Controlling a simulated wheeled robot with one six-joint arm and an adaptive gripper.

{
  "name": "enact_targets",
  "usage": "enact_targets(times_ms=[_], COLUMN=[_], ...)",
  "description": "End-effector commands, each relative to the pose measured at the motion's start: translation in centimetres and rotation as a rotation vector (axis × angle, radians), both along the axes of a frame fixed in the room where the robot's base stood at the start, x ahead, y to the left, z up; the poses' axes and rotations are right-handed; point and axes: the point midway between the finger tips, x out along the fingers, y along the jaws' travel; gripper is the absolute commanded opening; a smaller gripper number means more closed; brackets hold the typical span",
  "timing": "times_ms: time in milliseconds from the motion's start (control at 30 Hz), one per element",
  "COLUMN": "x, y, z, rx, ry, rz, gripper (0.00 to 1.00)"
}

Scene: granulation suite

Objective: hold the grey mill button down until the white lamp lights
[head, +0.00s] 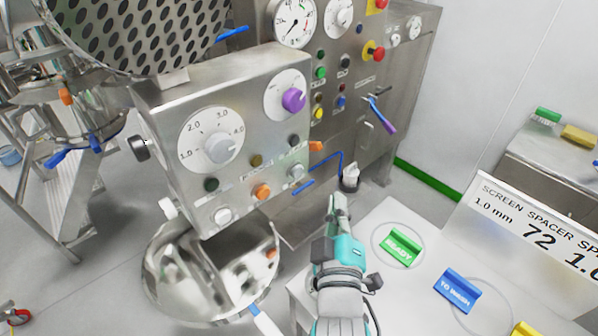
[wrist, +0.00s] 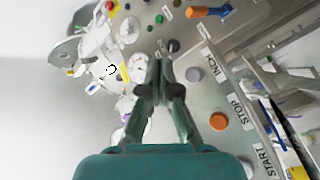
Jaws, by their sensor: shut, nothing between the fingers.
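The mill's front panel carries a grey button (head: 296,171), also in the wrist view (wrist: 194,74) beside the label INCH. Below it in the wrist view is an orange button (wrist: 219,122) labelled STOP. A row of round dark caps, one of them a dark cap (head: 294,140), sits above the buttons; none glows, and I cannot tell which is the white lamp. My gripper (head: 338,202) is shut and empty, to the lower right of the grey button. In the wrist view its fingertips (wrist: 160,64) appear left of that button, with no visible contact.
A large dial (head: 219,149) and a purple knob (head: 293,100) stick out of the panel. A steel bowl (head: 166,285) stands below. A white table with a green READY block (head: 399,248) and a blue TO WASH block (head: 457,289) lies to the right.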

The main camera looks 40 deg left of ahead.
Motion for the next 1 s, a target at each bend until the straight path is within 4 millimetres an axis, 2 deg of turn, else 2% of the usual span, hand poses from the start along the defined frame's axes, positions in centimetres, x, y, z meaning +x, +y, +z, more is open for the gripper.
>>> enact_targets(times_ms=[200,500,700,1000], x=[0.2,0.5,0.5,0.5], y=[2.9,6.0,6.9,7.0], z=[0.0,0.0,0.1,0.0], rx=[0.001,0.0,0.001,0.001], ry=[0.0,0.0,-0.001,-0.001], rz=[0.002,0.0,0.0,-0.001], gripper=[0.0,0.0,0.0,0.0])
